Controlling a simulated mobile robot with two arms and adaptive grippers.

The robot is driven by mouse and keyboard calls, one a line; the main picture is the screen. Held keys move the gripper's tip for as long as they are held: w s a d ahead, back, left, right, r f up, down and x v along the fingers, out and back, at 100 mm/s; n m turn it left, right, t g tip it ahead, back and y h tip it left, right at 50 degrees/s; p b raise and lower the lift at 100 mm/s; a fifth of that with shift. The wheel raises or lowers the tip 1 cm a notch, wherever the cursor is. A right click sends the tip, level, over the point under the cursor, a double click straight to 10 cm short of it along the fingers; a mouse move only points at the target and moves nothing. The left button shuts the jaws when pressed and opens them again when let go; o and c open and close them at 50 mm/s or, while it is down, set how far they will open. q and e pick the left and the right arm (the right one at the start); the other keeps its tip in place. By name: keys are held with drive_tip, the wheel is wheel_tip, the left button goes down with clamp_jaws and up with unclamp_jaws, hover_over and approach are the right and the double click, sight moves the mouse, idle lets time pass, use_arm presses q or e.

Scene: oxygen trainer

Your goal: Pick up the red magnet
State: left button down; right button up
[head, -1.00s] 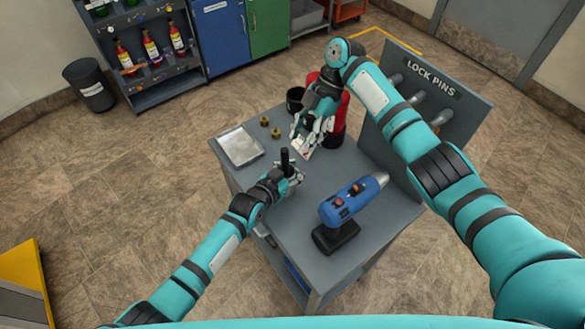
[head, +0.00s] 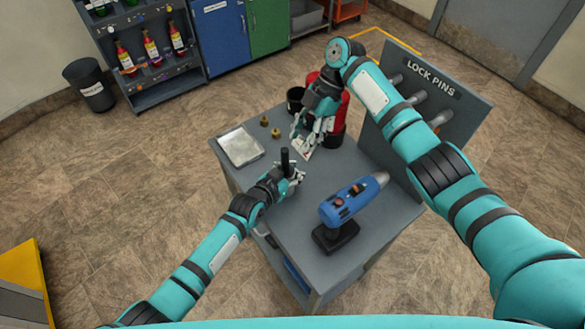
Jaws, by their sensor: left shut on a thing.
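My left gripper (head: 291,177) is low over the grey cart top, shut on a black upright handle-like thing (head: 285,160). My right gripper (head: 303,145) points down near the cart's middle, beside a large red cylindrical thing with a dark base (head: 338,122). A small pale patch with red shows at the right fingertips, too small to make out. I cannot tell whether the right fingers are open or shut. No red magnet can be told for certain; the red thing is partly hidden behind my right gripper and arm.
The grey cart top (head: 330,190) carries a silver tray (head: 241,147) at the left, two small brass pieces (head: 270,127), a black cup (head: 295,98) and a blue power drill (head: 350,203) in front. A "LOCK PINS" panel (head: 450,125) stands along the right edge.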

sight(286, 158)
drive_tip(key=shift+o, duration=0.5)
drive_tip(key=shift+f, duration=0.4)
drive_tip(key=a+n+t+h, duration=0.1)
drive_tip(key=n+t, duration=0.1)
drive_tip(key=t, duration=0.2)
drive_tip(key=s+a+n+t+h, duration=0.1)
drive_tip(key=n+t, duration=0.2)
drive_tip(key=t, duration=0.1)
drive_tip(key=a+n+t+h, duration=0.1)
drive_tip(key=n+t+h, duration=0.1)
drive_tip(key=n+t, duration=0.1)
drive_tip(key=shift+s+r+t, duration=0.35)
drive_tip(key=shift+r+t, duration=0.05)
drive_tip(key=shift+t, duration=0.5)
drive_tip(key=s+d+r+n+t+y, duration=0.15)
drive_tip(key=s+n+t, duration=0.3)
drive_tip(key=s, duration=0.85)
drive_tip(key=shift+n+g, duration=0.45)
drive_tip(key=x, duration=0.8)
drive_tip(key=a+x, duration=0.1)
drive_tip(key=x, duration=0.3)
drive_tip(key=shift+r, duration=0.15)
drive_tip(key=shift+s, duration=0.1)
drive_tip(key=shift+c, duration=0.2)
clamp_jaws()
